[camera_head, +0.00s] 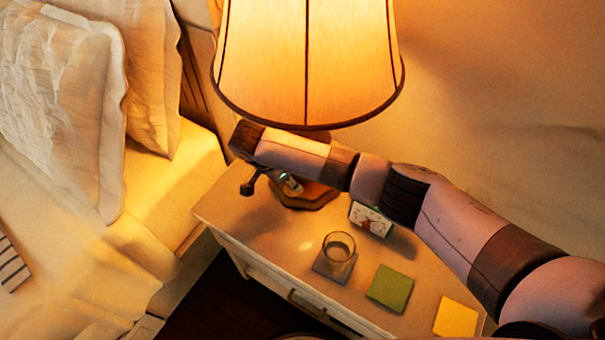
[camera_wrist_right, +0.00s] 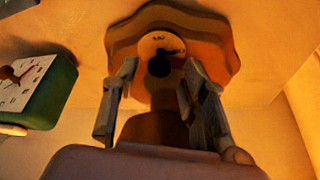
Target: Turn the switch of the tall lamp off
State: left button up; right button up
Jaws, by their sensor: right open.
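The tall lamp is lit; its glowing shade (camera_head: 306,60) fills the top middle of the head view. Its wavy-edged wooden base (camera_head: 312,198) stands on the nightstand and also shows in the wrist view (camera_wrist_right: 215,45). A round pale switch plate (camera_wrist_right: 152,42) with dark marks and a dark knob (camera_wrist_right: 158,66) sits on the base. My right gripper (camera_wrist_right: 159,72) is open, its two fingers on either side of the knob in the picture. I cannot tell whether they touch it. In the head view my right arm reaches under the shade and hides part of the base. My left gripper is out of view.
The nightstand (camera_head: 236,208) holds a small clock (camera_head: 371,218), a glass (camera_head: 339,246) on a grey coaster, a green square (camera_head: 390,289) and a yellow square (camera_head: 456,318). A bed with pillows (camera_head: 62,110) is at the left. The wall is close behind.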

jog(key=shift+d+f, duration=0.1)
jog(key=shift+f, duration=0.25)
jog(key=shift+r, duration=0.1)
jog(key=shift+c, duration=0.5)
grip_shut()
